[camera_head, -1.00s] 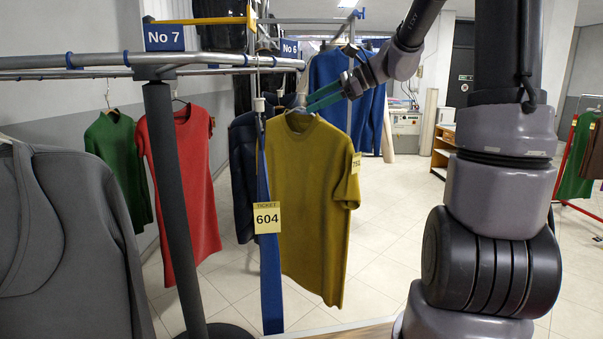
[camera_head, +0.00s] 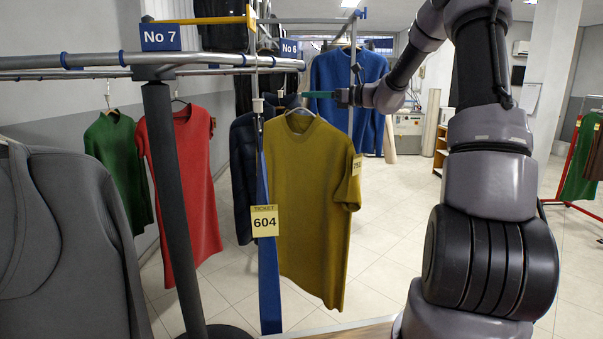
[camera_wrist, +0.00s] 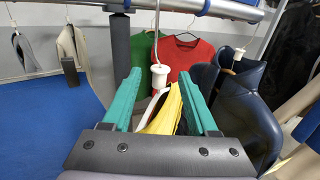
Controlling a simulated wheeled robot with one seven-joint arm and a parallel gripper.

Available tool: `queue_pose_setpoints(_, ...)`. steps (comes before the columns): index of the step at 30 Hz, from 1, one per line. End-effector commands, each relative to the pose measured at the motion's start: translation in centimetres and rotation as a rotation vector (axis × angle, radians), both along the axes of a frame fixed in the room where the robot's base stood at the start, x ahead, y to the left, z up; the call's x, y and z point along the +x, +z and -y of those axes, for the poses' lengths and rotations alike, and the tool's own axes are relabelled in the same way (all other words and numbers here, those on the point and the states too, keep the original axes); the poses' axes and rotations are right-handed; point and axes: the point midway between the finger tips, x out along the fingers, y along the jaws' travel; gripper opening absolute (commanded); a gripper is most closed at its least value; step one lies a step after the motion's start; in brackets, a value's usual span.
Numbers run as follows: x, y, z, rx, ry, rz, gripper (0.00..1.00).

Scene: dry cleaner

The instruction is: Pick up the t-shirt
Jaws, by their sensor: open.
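The mustard-yellow t-shirt (camera_head: 312,205) hangs on a hanger from the rail in the head view, with a yellow ticket on its right sleeve. In the wrist view its yellow shoulder (camera_wrist: 168,112) and part of the hanger show between the two green fingers. My gripper (camera_wrist: 160,95) is open around the hanger and collar area; I cannot tell whether it touches them. In the head view my gripper (camera_head: 318,95) comes level from the right, at the height of the hanger, its tips just above the collar.
A blue strip with ticket 604 (camera_head: 265,221) hangs just left of the t-shirt. A dark navy jacket (camera_head: 243,165) hangs behind it, a red dress (camera_head: 183,185) and a green top (camera_head: 119,165) further left. A dark post (camera_head: 172,210) stands in front.

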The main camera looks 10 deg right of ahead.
Motion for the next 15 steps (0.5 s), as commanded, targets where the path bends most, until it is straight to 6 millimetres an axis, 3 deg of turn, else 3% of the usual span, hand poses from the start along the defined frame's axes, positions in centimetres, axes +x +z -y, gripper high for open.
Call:
queue_pose_setpoints(7, 2.1, -0.2, -3.1, 0.0, 0.004, 0.001, 0.59)
queue_pose_setpoints(15, 2.5, -0.2, -3.7, -0.001, 0.002, 0.001, 0.59)
